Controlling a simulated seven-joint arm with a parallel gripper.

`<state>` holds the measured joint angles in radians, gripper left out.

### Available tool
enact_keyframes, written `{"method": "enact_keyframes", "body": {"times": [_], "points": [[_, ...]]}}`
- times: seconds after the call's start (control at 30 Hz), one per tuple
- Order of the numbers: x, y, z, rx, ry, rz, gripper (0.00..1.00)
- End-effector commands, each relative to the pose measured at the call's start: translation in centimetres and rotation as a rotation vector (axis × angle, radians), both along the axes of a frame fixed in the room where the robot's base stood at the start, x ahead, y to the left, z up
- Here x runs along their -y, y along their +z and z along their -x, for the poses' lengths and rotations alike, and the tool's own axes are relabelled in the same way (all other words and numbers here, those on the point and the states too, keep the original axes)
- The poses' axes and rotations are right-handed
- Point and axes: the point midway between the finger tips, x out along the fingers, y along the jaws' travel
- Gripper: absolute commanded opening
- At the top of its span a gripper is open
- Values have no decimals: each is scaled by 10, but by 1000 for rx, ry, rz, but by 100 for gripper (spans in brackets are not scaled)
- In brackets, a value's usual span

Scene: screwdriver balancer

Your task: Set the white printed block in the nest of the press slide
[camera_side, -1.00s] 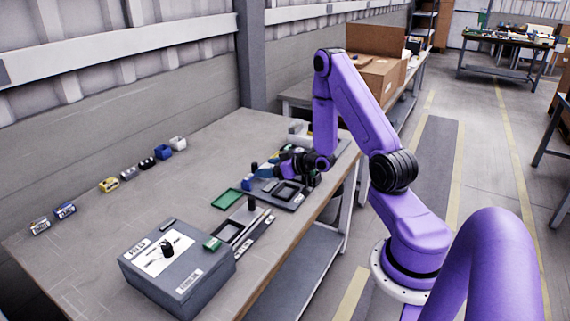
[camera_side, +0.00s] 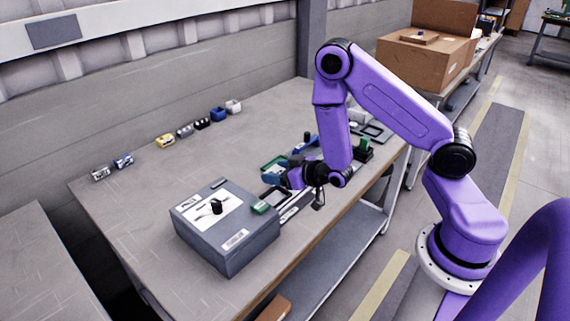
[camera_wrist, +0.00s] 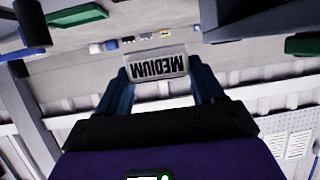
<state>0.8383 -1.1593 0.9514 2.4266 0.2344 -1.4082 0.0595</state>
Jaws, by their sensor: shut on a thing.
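The white printed block (camera_wrist: 158,66) shows in the wrist view with the word MEDIUM upside down. My gripper (camera_wrist: 159,72) is shut on it, with one blue finger at each side. In the side view my gripper (camera_side: 277,176) points toward the wall, low over the fixtures just behind the grey box; I cannot make out the block there.
The grey box (camera_side: 232,243) with a black knob stands close to my gripper. A green tray (camera_side: 272,163) lies behind it. A black stand with a green block (camera_side: 365,147) is to the right. Several small parts (camera_side: 184,130) line the back; the table between is clear.

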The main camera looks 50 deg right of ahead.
Motion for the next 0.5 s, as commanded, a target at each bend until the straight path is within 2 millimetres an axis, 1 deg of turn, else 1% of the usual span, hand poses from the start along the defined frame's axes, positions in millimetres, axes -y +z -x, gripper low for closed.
{"method": "enact_keyframes", "body": {"times": [0.23, 0.5], "points": [[-3, -8, 1, -1, 1, 0, 36], [-3, -31, 1, -1, 1, 1, 36]]}}
